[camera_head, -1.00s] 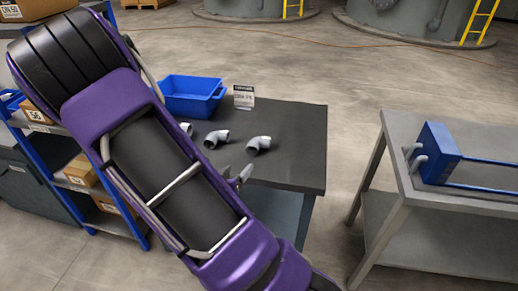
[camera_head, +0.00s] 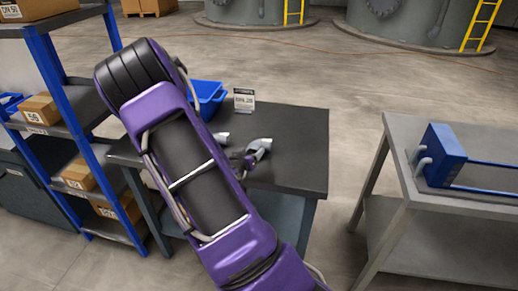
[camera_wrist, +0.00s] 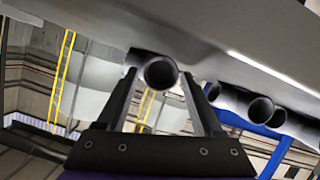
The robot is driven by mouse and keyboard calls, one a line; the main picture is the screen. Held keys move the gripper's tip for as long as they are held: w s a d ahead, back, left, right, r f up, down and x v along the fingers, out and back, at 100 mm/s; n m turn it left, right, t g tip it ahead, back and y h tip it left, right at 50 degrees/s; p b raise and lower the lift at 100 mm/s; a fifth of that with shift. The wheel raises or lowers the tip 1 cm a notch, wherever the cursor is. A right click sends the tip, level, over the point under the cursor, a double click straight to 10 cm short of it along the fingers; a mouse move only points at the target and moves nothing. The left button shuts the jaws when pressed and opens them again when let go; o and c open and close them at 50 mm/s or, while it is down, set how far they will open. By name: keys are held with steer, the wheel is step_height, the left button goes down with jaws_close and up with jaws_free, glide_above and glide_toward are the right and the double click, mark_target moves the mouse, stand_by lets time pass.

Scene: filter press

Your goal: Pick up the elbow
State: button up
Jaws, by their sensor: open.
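A grey pipe elbow (camera_head: 260,147) lies on the dark table (camera_head: 300,160), near its right part. In the wrist view the nearest elbow (camera_wrist: 160,72) shows its round open end between the fingertips of my gripper (camera_wrist: 158,82). My gripper is open, with one finger on each side of that elbow; I cannot tell whether either touches it. In the head view my gripper (camera_head: 250,160) is small and partly hidden by my arm, right beside the elbow. More grey elbows (camera_wrist: 262,109) lie to the right in the wrist view; in the head view one (camera_head: 222,137) is partly covered by my arm.
A blue bin (camera_head: 208,98) and a small label sign (camera_head: 244,99) stand at the table's back edge. A blue shelf rack with boxes (camera_head: 41,109) is at left. A grey bench (camera_head: 400,150) with a blue framed unit (camera_head: 440,155) is at right, across a floor gap.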

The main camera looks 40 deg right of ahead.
steer(key=shift+w+d+f, duration=0.15)
steer(key=shift+w+d, duration=0.05)
steer(key=shift+d, duration=0.05)
jaws_close()
